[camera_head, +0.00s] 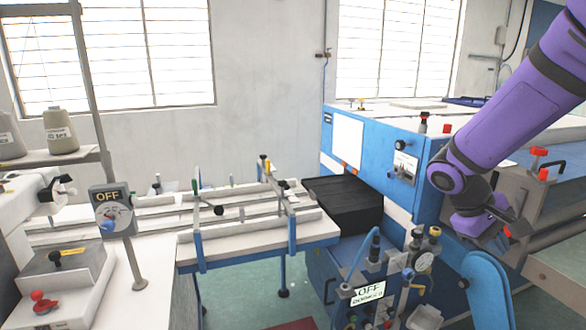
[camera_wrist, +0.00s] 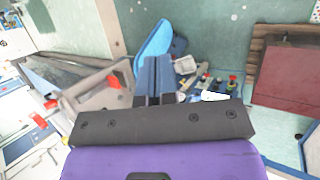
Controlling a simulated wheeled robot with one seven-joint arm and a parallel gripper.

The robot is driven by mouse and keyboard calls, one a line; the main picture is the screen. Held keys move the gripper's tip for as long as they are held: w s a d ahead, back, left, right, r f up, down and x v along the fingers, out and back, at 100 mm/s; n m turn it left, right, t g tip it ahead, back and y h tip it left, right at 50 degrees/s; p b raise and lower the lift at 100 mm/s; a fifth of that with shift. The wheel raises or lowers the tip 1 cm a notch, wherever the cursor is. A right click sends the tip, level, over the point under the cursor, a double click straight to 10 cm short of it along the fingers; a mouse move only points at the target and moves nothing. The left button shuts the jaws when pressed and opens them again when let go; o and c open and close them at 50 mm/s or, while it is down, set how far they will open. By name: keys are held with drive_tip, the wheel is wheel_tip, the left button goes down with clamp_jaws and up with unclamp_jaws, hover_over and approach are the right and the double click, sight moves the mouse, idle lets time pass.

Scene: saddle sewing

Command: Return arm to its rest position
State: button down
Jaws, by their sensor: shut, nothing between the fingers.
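My purple arm reaches in from the upper right in the head view. My gripper (camera_head: 502,238) hangs at its end, right of the blue machine (camera_head: 377,153) and above a blue curved part (camera_head: 486,283). In the wrist view my gripper (camera_wrist: 153,62) shows two dark fingers close together, shut with nothing between them. The fingers point toward the blue curved part (camera_wrist: 154,44) and the green floor. In the head view the fingertips are small and hard to make out.
A grey metal frame with red knobs (camera_head: 540,152) stands close right of my gripper. Gauges and valves (camera_head: 424,262) sit to its lower left. A white table with rails (camera_head: 250,240) and an OFF switch box (camera_head: 111,210) are farther left. Green floor (camera_head: 300,285) shows below.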

drive_tip(key=s+a+r+m+t+y, duration=0.1)
drive_tip(key=s+a+r+t+y, duration=0.2)
drive_tip(key=s+r, duration=0.3)
drive_tip(key=s+a+r+m+t+y, duration=0.2)
drive_tip(key=s+a+r+t+y, duration=0.2)
drive_tip(key=s, duration=0.6)
wheel_tip(320, 180, up, 3)
drive_tip(key=shift+a+f+t, duration=0.15)
drive_tip(key=shift+a+t, duration=0.15)
drive_tip(key=shift+a, duration=0.35)
